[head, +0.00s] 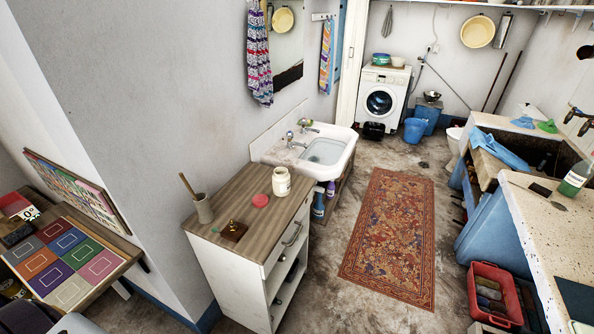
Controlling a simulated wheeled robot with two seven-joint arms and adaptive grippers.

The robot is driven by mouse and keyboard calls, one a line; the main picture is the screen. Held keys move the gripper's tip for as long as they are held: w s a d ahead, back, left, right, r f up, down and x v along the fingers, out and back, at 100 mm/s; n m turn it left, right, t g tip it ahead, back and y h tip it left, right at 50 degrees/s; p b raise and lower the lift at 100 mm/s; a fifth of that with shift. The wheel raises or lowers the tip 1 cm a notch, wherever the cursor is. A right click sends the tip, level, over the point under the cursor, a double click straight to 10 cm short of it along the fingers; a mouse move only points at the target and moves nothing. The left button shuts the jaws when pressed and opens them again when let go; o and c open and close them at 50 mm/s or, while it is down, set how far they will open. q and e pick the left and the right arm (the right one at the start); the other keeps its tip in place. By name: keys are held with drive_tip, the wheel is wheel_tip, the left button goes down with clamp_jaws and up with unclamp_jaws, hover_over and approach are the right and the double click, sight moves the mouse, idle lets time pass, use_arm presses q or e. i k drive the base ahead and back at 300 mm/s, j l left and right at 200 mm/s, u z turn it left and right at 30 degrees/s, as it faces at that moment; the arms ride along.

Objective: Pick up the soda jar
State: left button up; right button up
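A cream-white jar (281,184), which appears to be the soda jar, stands upright and open-topped on the wooden top of a small white cabinet (245,222). A round pink lid (260,201) lies on the cabinet top, just left of the jar and apart from it. Neither of my grippers shows in the head view, and nothing is touching the jar.
A grey pot (204,208) with a wooden stick and a small dark wooden block (234,231) share the cabinet top. A white washbasin (322,152) is behind it. A patterned rug (390,238) lies on the floor to the right; a red crate (495,294) stands beyond.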

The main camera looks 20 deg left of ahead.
sight(281, 176)
drive_tip(key=i+l+u, duration=0.25)
drive_tip(key=u, duration=0.15)
drive_tip(key=i+l+u, duration=0.5)
drive_tip(key=l+u, duration=0.3)
drive_tip(key=i+l+u, duration=0.15)
drive_tip(key=l+u, duration=0.3)
drive_tip(key=j, duration=0.1)
